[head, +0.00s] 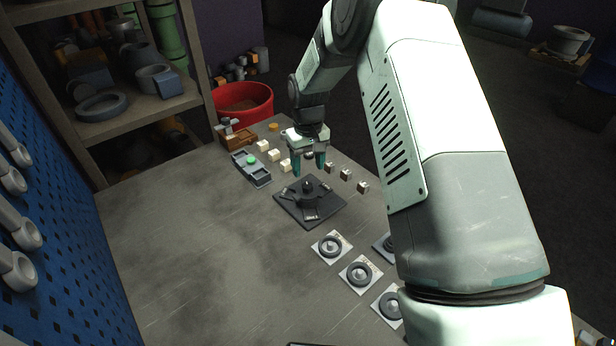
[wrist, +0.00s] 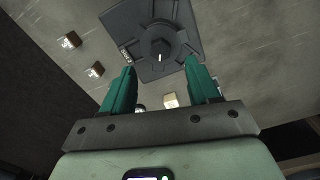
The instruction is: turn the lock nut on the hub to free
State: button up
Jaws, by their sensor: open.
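The hub is a dark square plate (head: 325,207) with a raised round centre and several small blocks around it, lying on the grey bench. The dark lock nut (head: 308,186) sits upright at its centre; in the wrist view the nut (wrist: 160,49) shows a short white mark. A small label lies on the plate near the left fingertip in that view. My gripper (head: 308,168) is open and empty, pointing down above the bench just behind the hub. In the wrist view its teal fingertips (wrist: 160,68) are apart, with the nut ahead of the gap and not between them.
Small pale blocks (head: 262,145) and brown-sided blocks (head: 345,174) stand in rows beside and behind the hub. A grey tray (head: 263,179) with a green button is at left. Round dials on white plates (head: 332,246) lie in front. The bench's left side is clear.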

jog(key=shift+r, duration=2)
jog(key=s+d+r+m+t, duration=0.1)
jog(key=s+d+r, duration=0.25)
jog(key=r, duration=0.45)
jog(key=s+d+r+m+t, duration=0.1)
jog(key=s+d+r, duration=0.2)
jog(key=s+r, duration=0.35)
jog(key=s+d+r+m+t, duration=0.1)
jog(key=s+d+r, duration=0.15)
jog(key=r, duration=0.65)
jog(key=s+d+r+m+t, duration=0.1)
jog(key=s+d+r, duration=0.1)
jog(key=s, duration=0.8)
jog(key=s+d+r+m+t, duration=0.1)
jog(key=s+d, duration=0.4)
jog(key=s, duration=0.6)
jog(key=shift+s+d+r+m+t, duration=0.3)
jog(key=shift+r+m, duration=0.1)
jog(key=shift+r, duration=0.25)
